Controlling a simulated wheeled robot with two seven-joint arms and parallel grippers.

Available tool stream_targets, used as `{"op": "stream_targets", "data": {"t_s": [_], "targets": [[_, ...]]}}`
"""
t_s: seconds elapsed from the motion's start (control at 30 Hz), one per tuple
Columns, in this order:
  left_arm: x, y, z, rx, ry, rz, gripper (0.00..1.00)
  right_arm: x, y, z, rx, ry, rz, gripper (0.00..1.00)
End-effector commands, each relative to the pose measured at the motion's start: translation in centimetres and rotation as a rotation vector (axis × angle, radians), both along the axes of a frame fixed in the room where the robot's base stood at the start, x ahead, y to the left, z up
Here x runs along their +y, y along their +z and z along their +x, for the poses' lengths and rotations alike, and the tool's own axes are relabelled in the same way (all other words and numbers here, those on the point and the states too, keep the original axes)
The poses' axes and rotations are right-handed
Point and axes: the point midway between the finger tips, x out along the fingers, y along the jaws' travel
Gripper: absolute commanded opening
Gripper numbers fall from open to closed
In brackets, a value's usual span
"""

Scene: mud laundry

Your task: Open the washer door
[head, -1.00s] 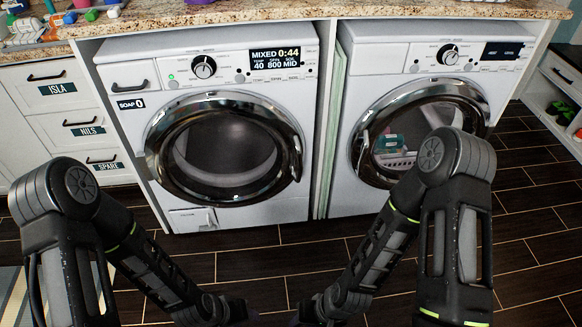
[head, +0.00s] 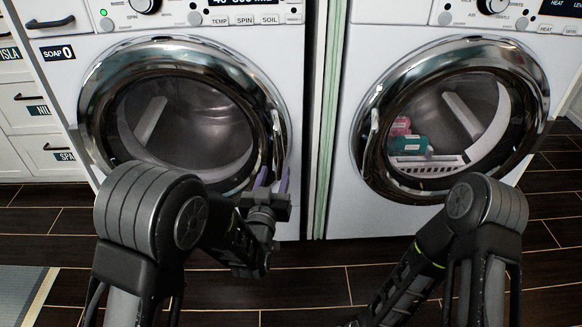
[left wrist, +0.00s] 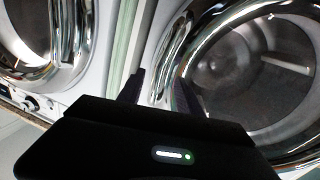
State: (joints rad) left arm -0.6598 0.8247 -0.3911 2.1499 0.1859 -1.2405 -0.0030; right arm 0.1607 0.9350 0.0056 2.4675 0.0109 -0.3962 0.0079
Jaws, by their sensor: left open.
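The washer (head: 60,85) is the left white machine. Its round door (head: 95,125) has a chrome ring and dark glass and looks shut. A chrome handle (head: 277,140) stands on the door's right edge. My left gripper (head: 270,182) is open, its purple fingers pointing up just below the handle at the door's lower right. In the left wrist view the gripper (left wrist: 160,92) shows two spread dark fingers beside the washer door's chrome rim (left wrist: 178,60); I cannot tell whether they touch it. My right gripper is out of view below the picture.
The dryer (head: 350,200) stands to the right, its door (head: 370,150) shut, with pink and teal things inside. A narrow pale green gap (head: 325,120) separates the machines. White drawers (head: 40,150) are at the left. Dark floor (head: 320,275) in front is clear; a mat (head: 25,285) lies lower left.

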Motion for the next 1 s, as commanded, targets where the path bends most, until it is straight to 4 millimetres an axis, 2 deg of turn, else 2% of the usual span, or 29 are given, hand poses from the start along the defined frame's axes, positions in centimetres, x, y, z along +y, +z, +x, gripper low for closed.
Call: {"op": "stream_targets", "data": {"t_s": [0.47, 0.9, 1.0], "targets": [[-0.2, 0.2, 0.6, -0.009, 0.0, -0.002, 0.42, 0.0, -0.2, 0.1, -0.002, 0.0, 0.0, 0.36], [-1.3, 0.0, 6.5, -0.009, 0.0, -0.002, 0.42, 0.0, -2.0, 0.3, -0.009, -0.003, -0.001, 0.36], [-1.5, 0.1, 7.4, -0.008, 0.0, -0.002, 0.42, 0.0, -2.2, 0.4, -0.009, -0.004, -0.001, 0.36]]}}
